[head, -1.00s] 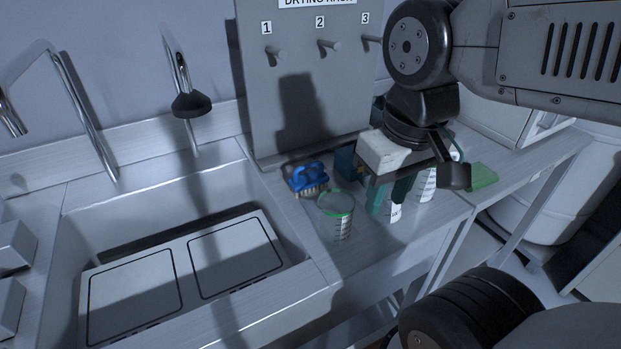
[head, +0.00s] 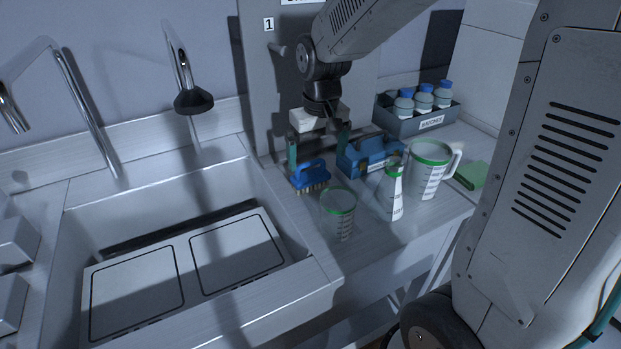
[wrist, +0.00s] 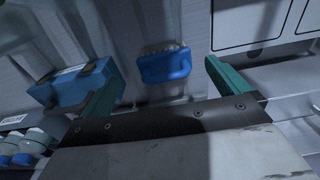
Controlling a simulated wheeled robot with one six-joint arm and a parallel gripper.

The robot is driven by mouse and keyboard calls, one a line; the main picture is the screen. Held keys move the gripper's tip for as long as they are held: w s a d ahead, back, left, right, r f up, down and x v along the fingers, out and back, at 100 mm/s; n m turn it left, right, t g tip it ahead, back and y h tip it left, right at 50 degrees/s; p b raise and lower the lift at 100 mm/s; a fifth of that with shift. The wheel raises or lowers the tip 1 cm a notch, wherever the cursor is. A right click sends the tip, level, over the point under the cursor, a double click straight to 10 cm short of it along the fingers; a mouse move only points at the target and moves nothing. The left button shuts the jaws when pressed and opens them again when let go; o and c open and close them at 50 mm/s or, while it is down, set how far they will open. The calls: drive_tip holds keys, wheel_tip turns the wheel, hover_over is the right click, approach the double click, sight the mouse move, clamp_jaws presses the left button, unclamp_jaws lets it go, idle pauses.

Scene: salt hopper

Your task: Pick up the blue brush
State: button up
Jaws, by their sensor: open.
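The blue brush (head: 311,175) lies bristles down on the metal counter, just right of the sink, with its arched handle on top. In the wrist view the brush (wrist: 165,66) is ahead, between the two fingers in the picture, with pale bristles along its far edge. My gripper (head: 319,157) is open and empty, above and just behind the brush in the head view. Its teal fingers (wrist: 164,82) are spread wide and do not appear to touch the brush.
A blue box (head: 368,157) stands close to the right of the brush. A clear beaker with a green rim (head: 339,212) is in front. A flask (head: 391,195), a jug (head: 428,170) and a bottle crate (head: 415,124) stand right. The sink (head: 105,206) is left.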

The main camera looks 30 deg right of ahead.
sight(310, 174)
drive_tip(key=shift+w+r+t, duration=0.3)
drive_tip(key=shift+w, duration=0.55)
drive_tip(key=f, duration=0.2)
drive_tip(key=w+f, duration=0.1)
drive_tip(key=f, duration=0.4)
drive_tip(key=shift+w+a+f, duration=0.15)
drive_tip(key=shift+a+f, duration=0.05)
drive_tip(key=shift+f, duration=0.05)
drive_tip(key=c, duration=0.8)
